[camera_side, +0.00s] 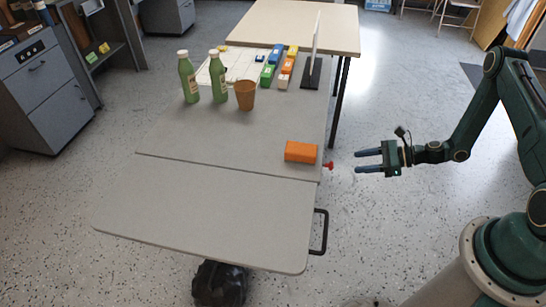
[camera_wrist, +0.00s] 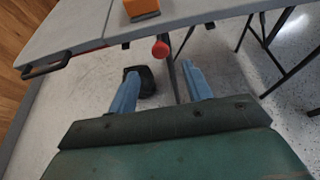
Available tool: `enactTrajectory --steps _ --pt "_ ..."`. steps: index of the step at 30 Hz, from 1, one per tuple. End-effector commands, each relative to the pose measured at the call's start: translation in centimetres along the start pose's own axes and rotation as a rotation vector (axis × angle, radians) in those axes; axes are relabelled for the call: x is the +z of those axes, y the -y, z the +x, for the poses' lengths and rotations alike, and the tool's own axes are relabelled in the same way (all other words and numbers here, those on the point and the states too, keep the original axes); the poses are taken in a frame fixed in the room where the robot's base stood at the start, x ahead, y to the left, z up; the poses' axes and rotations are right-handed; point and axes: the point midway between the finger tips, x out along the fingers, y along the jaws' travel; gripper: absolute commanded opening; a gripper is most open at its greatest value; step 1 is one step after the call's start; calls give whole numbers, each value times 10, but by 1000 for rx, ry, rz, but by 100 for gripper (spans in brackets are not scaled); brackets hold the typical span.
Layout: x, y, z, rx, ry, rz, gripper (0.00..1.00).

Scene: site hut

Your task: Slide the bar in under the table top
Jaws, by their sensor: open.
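The grey table top (camera_side: 200,130) has a hinged leaf (camera_side: 210,210) at its near end, and the leaf looks about level with it. A red knob (camera_side: 329,165) sticks out at the table's right edge, near the seam; I take it for the end of the bar. The rest of the bar is hidden under the top. In the wrist view the red knob (camera_wrist: 160,48) is just beyond my fingertips, roughly between their lines. My gripper (camera_side: 358,161) is open and empty, to the right of the knob, pointing at it with a gap between.
An orange block (camera_side: 300,152) lies on the top close to the knob. A black handle (camera_side: 320,232) juts from the leaf's right edge. Green bottles (camera_side: 188,78) and a brown cup (camera_side: 245,95) stand farther back.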

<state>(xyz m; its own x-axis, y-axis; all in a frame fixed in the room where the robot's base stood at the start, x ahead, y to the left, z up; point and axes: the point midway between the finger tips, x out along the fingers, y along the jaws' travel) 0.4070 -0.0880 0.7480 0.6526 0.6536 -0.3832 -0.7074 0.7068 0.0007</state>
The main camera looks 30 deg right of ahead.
Motion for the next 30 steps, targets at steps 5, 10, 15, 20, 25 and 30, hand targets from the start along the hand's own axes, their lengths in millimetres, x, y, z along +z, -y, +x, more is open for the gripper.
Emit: enactTrajectory --steps 5,10,15,20,25,30 --pt "0 -1 26 3 0 -2 50" --pt "0 -1 49 3 1 -3 50" --pt "0 0 69 1 0 -2 50" --pt "0 0 81 0 0 -1 50" --pt "0 0 86 0 0 -1 50" --pt "0 0 86 0 0 0 50"
